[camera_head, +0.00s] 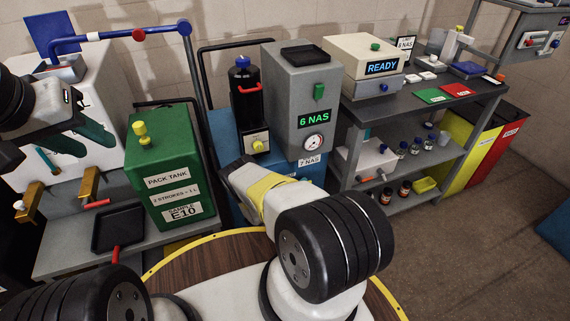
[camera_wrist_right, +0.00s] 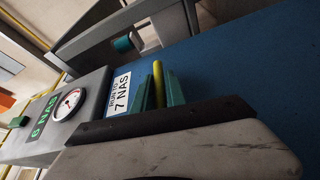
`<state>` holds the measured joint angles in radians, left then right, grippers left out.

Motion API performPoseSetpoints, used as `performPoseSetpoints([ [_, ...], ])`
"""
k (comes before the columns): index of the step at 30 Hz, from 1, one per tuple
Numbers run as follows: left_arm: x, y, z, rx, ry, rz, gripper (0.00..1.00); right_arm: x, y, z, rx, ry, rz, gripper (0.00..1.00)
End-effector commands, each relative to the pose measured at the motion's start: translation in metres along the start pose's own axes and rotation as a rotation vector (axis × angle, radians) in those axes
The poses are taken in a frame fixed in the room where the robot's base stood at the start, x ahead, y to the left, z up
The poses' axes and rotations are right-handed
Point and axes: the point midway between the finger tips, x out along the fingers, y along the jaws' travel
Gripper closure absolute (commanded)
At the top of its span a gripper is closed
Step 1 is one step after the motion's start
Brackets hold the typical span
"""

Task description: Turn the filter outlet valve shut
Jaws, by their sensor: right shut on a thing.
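In the right wrist view a slim yellow lever (camera_wrist_right: 158,72), which looks like the valve's handle, stands between the green fingers of my right gripper (camera_wrist_right: 160,88). The gripper is shut on it, beside the "7 NAS" label and in front of a blue surface. The valve body is hidden. In the head view my right arm hides that gripper and the lever. The grey filter unit (camera_head: 296,82) shows "6 NAS" and a round gauge (camera_head: 314,142); the gauge also shows in the right wrist view (camera_wrist_right: 68,103). My left gripper (camera_head: 84,140) is at the left, its green fingers apart and empty.
The green pack tank (camera_head: 172,160) and a black tray (camera_head: 118,228) stand left of my right arm. A grey shelf bench (camera_head: 420,100) with bottles stands to the right. A round wooden top with a yellow rim (camera_head: 205,245) lies below the arms.

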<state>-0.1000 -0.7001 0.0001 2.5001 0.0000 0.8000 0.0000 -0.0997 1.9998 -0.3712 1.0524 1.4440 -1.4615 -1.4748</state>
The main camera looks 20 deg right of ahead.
Motion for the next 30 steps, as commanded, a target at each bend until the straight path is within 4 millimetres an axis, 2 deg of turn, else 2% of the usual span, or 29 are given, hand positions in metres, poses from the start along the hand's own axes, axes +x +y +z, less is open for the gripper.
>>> performPoseSetpoints([
  [1,0.0,0.0,0.0,0.0,0.0,0.0,0.64,0.004,0.005,-0.001,0.003,-0.002,0.015,1.0],
  [9,0.0,0.0,0.0,0.0,0.0,0.0,0.64,0.004,0.005,-0.002,0.004,-0.002,0.016,1.0],
  [10,0.0,0.0,0.0,0.0,0.0,0.0,0.64,0.004,0.006,-0.002,0.005,-0.002,0.017,0.81],
  [12,0.0,0.0,0.0,0.0,0.0,0.0,0.64,0.004,0.005,-0.002,0.005,-0.002,0.016,0.68],
  [13,0.0,0.0,0.0,0.0,0.0,0.0,0.64,0.004,0.005,-0.002,0.005,-0.002,0.015,0.65],
  [23,0.0,0.0,0.0,0.0,0.0,0.0,0.64,-0.001,0.002,-0.001,0.002,0.001,0.007,0.65],
  [26,0.0,0.0,0.0,0.0,0.0,0.0,0.64,-0.011,0.002,-0.002,0.002,0.001,0.007,0.65],
  [30,0.0,0.0,0.0,0.0,0.0,0.0,0.64,-0.036,0.002,-0.002,0.002,0.001,0.007,0.65],
])
